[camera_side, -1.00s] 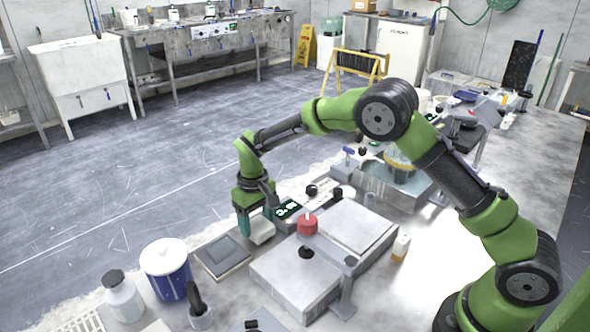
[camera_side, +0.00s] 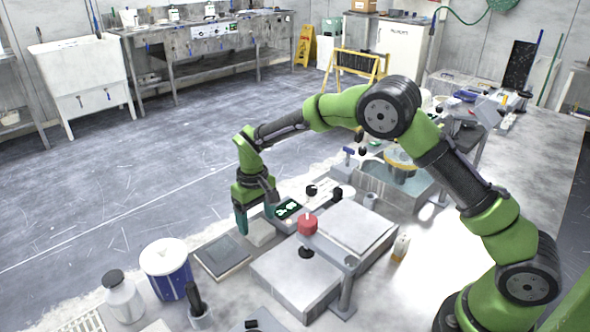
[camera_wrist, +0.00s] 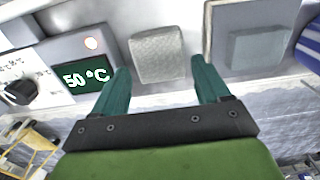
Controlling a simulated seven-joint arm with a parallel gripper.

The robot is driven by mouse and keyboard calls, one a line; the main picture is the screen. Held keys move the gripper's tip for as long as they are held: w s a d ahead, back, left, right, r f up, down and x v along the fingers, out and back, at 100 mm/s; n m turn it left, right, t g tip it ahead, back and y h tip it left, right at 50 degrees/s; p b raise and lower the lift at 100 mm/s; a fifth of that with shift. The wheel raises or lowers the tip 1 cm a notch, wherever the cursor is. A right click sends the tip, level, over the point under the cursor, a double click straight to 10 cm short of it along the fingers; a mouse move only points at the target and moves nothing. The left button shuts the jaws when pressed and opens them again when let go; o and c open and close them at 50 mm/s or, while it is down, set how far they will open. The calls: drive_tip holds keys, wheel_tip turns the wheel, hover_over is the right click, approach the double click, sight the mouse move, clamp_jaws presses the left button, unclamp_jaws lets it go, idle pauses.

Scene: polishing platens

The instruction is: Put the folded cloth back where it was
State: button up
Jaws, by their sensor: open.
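The folded cloth (camera_side: 261,233) is a small pale, textured pad lying on the bench, between a grey framed plate and the display box. In the wrist view the cloth (camera_wrist: 158,55) lies between and a little beyond my fingertips, with a gap on each side. My gripper (camera_side: 257,216) is open around it, with one green finger to each side. The gripper (camera_wrist: 158,72) also shows open and empty in the wrist view.
The grey plate (camera_side: 208,261) has a square patch on it. The display box (camera_wrist: 85,52) reads 50 °C. Two flat-topped blocks, one with a red knob (camera_side: 308,225), stand to the right. A blue-and-white tub (camera_side: 167,268) and white bottle (camera_side: 123,297) stand at the left.

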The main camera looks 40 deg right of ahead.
sight(257, 226)
drive_tip(key=s+d+r+t, duration=0.1)
drive_tip(key=s+r, duration=0.1)
drive_tip(key=r, duration=0.6)
drive_tip(key=s+d+r, duration=0.1)
drive_tip(key=s+r, duration=0.1)
drive_tip(key=r, duration=0.6)
drive_tip(key=s+d+r+m+t+y, duration=0.2)
drive_tip(key=s+d+r, duration=0.1)
drive_tip(key=s+r, duration=0.45)
drive_tip(key=s+d+f+m+t, duration=0.2)
drive_tip(key=s+t, duration=0.2)
drive_tip(key=s, duration=1.2)
drive_tip(key=shift+d+f, duration=0.15)
